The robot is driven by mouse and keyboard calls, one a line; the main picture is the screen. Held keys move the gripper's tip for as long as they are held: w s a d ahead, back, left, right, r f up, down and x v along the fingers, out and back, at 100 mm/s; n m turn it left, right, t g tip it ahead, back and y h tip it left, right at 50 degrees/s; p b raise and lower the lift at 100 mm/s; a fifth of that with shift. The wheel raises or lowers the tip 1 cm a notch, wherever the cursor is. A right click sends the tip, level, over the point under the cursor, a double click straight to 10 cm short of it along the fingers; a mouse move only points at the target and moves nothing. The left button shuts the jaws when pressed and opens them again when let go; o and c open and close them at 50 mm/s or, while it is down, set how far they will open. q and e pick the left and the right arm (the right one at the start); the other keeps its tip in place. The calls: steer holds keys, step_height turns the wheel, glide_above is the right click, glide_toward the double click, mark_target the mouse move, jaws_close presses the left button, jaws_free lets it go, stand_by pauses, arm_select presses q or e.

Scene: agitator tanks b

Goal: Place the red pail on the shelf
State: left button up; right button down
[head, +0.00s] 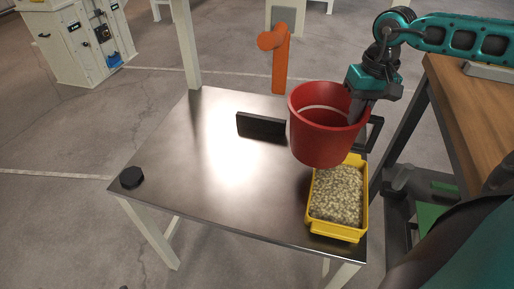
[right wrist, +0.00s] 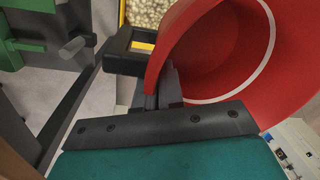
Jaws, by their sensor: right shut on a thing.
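The red pail (head: 322,135) is in the head view, over the right part of a steel-topped table (head: 190,165). My right gripper (head: 356,108) is shut on the pail's rim at its right side. In the right wrist view the pail (right wrist: 205,45) fills the upper right, its rim wall between the fingers (right wrist: 160,88). The pail looks raised and slightly tilted, and its open top shows a pale ring inside. I cannot tell which surface is the shelf. My left gripper is not in view.
A yellow bin of pale pellets (head: 314,222) stands at the table's right front, partly behind the pail. A dark upright plate (head: 260,125) and a black puck (head: 132,177) are on the table. A wooden bench (head: 480,110) stands right. The table's middle is clear.

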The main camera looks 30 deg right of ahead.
steer(key=w+a, duration=1.1)
steer(key=w, duration=0.2)
step_height(320, 180, down, 7)
steer(key=b, duration=0.2)
steer(key=shift+w+b, duration=0.3)
steer(key=shift+w, duration=0.05)
steer(key=c, duration=1.7)
jaws_free()
steer(key=shift+d+f, duration=0.15)
steer(key=shift+f, duration=0.1)
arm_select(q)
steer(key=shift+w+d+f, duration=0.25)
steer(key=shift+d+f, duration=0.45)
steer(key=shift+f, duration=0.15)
arm_select(e)
steer(key=o, duration=0.4)
steer(key=shift+o, duration=0.2)
steer(key=shift+r, duration=0.15)
